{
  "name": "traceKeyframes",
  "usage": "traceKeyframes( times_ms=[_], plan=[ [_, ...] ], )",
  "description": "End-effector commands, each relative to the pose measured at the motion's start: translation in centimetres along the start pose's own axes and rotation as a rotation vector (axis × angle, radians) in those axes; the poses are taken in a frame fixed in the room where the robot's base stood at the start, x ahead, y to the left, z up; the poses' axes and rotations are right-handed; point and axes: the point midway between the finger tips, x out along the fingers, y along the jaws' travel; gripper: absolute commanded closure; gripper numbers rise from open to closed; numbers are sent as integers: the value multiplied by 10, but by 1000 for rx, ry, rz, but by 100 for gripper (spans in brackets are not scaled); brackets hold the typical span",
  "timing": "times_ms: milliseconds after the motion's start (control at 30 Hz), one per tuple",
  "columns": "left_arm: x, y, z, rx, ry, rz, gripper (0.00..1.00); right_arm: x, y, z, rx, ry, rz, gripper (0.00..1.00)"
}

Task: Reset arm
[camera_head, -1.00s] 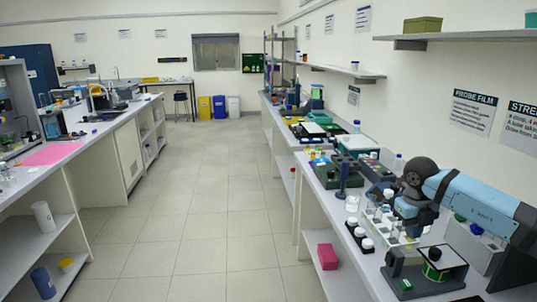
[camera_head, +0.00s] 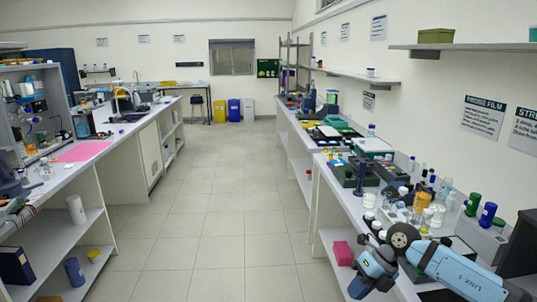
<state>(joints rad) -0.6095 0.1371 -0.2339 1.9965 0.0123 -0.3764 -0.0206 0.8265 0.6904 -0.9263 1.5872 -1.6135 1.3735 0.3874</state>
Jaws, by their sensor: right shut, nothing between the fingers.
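My right arm (camera_head: 455,268) comes in from the lower right, light blue and dark grey, bent at a round dark joint. My right gripper (camera_head: 364,284) hangs at the arm's end over the front edge of the right bench (camera_head: 340,205), pointing down towards the aisle. It is shut with nothing in it. Its fingertips are hard to make out. The arm covers part of the near bench top, including most of the dark rig there. My left gripper is not in view.
Bottles and jars (camera_head: 425,205) crowd the right bench just behind the arm, with a blue bottle (camera_head: 488,213) and a green bottle (camera_head: 472,203) near the wall. A pink box (camera_head: 343,253) sits on the lower shelf. The floor aisle (camera_head: 215,210) is clear.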

Motion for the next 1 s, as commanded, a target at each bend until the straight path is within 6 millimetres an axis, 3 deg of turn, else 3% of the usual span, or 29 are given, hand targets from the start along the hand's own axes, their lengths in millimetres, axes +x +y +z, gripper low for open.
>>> traceKeyframes(
  times_ms=[33, 100, 200, 300, 433, 567, 733, 867, 1000],
  plan=[
    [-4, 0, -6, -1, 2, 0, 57, 24, 27, -11, 7, -7, 141, 100],
    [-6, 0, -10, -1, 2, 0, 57, 47, 62, -22, 36, -41, 340, 100],
    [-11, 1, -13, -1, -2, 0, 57, 65, 104, -36, 123, -106, 613, 100],
    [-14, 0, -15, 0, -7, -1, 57, 71, 134, -47, 260, -185, 862, 100],
    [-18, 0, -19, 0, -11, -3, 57, 69, 150, -58, 509, -305, 1135, 100],
    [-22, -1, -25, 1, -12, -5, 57, 68, 138, -70, 829, -436, 1336, 100],
    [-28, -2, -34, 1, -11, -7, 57, 82, 92, -104, 1332, -593, 1468, 100],
    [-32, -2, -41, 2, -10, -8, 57, 105, 49, -152, 1753, -683, 1460, 100],
    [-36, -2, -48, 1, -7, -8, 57, 133, 16, -214, 2148, -725, 1370, 100]
  ],
)
